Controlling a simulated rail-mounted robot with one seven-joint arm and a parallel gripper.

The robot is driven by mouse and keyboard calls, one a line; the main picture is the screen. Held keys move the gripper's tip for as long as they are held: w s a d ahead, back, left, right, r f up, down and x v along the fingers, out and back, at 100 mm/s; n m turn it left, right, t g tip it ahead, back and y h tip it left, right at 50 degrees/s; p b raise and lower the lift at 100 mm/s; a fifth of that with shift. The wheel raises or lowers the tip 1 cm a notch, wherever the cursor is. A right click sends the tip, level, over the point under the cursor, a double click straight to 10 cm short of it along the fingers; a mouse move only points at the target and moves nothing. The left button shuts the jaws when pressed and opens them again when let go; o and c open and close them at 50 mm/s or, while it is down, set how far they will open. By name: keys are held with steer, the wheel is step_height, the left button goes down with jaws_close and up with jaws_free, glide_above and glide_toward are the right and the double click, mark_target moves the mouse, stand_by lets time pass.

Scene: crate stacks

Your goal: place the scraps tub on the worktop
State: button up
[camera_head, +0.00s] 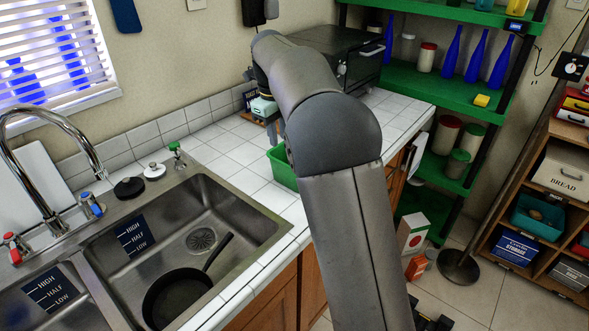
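A green tub (281,171), which may be the scraps tub, shows on or just above the white tiled worktop (238,155), right of the sink. My arm hides its right part, and no label on it can be read. My gripper (273,136) points down over the worktop, its visible finger close to the tub's far left rim. The arm hides the rest of the gripper, so I cannot tell whether it is open or shut, or whether it touches the tub.
The sink (190,235) with a black pan (178,298) lies left. A dark oven-like box (345,55) stands at the worktop's back. Green shelves (430,87) with bottles and jars stand right. Bare tiles lie between sink and tub.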

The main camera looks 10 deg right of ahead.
steer(key=s+d+f+n, duration=0.1)
steer(key=s+f+n, duration=0.3)
steer(key=s+n, duration=0.5)
steer(key=s+d+f+n, duration=0.1)
steer(key=s+f+n, duration=0.2)
steer(key=s+n, duration=0.7)
steer(key=s+d+f+n+y, duration=0.1)
steer(key=s+f+n, duration=0.3)
steer(key=s+n, duration=0.5)
steer(key=s+d, duration=0.1)
steer(key=s, duration=0.8)
steer(key=shift+f+n, duration=0.35)
steer(key=shift+n, duration=0.05)
steer(key=shift+f, duration=0.1)
